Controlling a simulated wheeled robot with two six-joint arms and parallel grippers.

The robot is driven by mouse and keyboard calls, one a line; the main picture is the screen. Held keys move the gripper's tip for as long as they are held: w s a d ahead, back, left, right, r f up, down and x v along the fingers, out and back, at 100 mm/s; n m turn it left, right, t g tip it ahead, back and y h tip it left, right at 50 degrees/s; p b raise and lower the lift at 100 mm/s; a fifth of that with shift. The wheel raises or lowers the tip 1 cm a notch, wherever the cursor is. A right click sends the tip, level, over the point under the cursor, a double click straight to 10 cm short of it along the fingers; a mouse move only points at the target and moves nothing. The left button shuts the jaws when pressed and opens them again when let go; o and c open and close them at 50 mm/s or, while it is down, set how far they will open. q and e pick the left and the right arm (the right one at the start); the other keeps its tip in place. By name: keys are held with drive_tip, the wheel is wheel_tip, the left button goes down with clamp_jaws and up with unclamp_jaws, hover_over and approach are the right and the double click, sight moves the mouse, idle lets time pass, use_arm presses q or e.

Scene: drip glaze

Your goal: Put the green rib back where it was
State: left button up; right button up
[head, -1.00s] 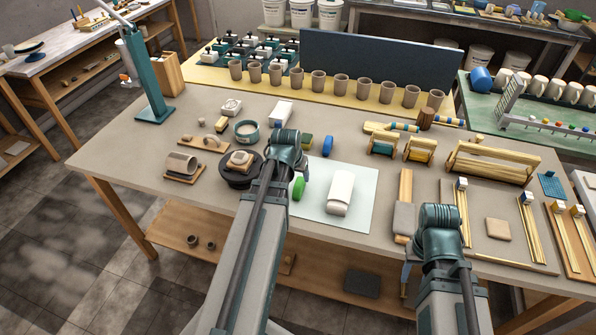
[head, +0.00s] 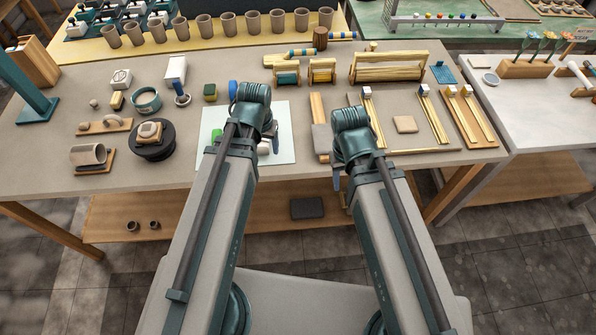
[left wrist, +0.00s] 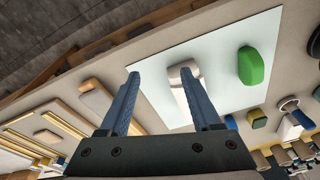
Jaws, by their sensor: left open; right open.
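The green rib (head: 217,134) lies on the pale mat (head: 207,157); my left arm partly hides it in the head view. It shows whole as a green oval in the left wrist view (left wrist: 251,65). A white rounded block (left wrist: 186,76) lies on the same mat, apart from the rib. My left gripper (head: 268,142) is open and empty above the mat. In the left wrist view (left wrist: 158,74) its right finger overlaps the block, with the rib further right. My right gripper (head: 338,178) is open near the table's front edge, largely hidden by its own wrist.
A dark turntable (head: 152,150) with a small piece on it stands left of the mat. A green sponge (head: 210,93) and a blue piece (head: 233,89) lie behind the mat. A long board with a grey block (head: 321,138) is right of it. Several cups (head: 204,24) line the back.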

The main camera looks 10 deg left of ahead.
use_arm(q)
drive_tip(key=s+d+m+g+y, duration=0.1)
drive_tip(key=s+d+m+g, duration=0.1)
drive_tip(key=s+d, duration=0.6)
drive_tip(key=d+m, duration=0.1)
drive_tip(key=d, duration=0.2)
drive_tip(key=shift+d, duration=0.2)
